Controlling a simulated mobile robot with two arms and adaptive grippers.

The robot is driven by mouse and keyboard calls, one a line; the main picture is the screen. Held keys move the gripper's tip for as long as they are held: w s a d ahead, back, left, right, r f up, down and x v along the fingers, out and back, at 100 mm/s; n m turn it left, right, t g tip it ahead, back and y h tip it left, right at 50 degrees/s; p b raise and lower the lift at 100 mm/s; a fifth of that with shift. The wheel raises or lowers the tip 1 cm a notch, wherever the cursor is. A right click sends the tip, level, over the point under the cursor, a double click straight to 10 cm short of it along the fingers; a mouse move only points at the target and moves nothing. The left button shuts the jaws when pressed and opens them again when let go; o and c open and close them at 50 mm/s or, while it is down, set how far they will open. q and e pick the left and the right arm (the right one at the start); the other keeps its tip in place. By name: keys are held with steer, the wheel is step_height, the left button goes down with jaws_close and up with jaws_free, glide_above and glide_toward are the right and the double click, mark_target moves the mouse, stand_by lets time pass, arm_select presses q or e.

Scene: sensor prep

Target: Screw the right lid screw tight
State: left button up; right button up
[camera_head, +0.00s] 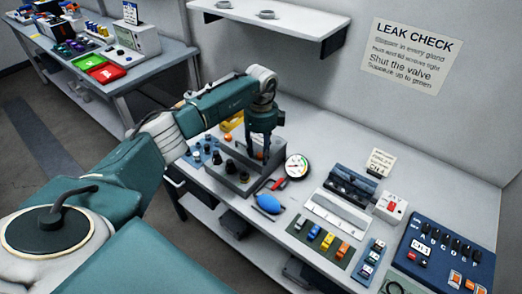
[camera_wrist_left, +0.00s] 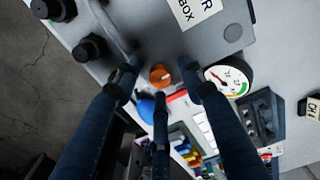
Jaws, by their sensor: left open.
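My left gripper (camera_head: 259,152) points down over the grey box (camera_head: 226,178) on the bench. In the left wrist view its three dark fingers (camera_wrist_left: 159,80) are open and spread around an orange-topped screw (camera_wrist_left: 160,76) near the edge of the box lid. The screw sits between the fingertips, with gaps visible at its sides; I cannot tell whether any finger touches it. A white label reading "BOX" (camera_wrist_left: 193,10) is on the lid. Black knobs (camera_wrist_left: 92,48) stick out of the box's side. My right gripper is not in view.
Close beside the box are a round gauge (camera_head: 296,166), a red-handled valve (camera_head: 275,184) and a blue squeeze bulb (camera_head: 268,203). Coloured parts on a mat (camera_head: 312,256) and a blue panel (camera_head: 436,252) lie to the right. A shelf (camera_head: 275,22) hangs above on the wall.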

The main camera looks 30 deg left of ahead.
arm_select(q)
jaws_close()
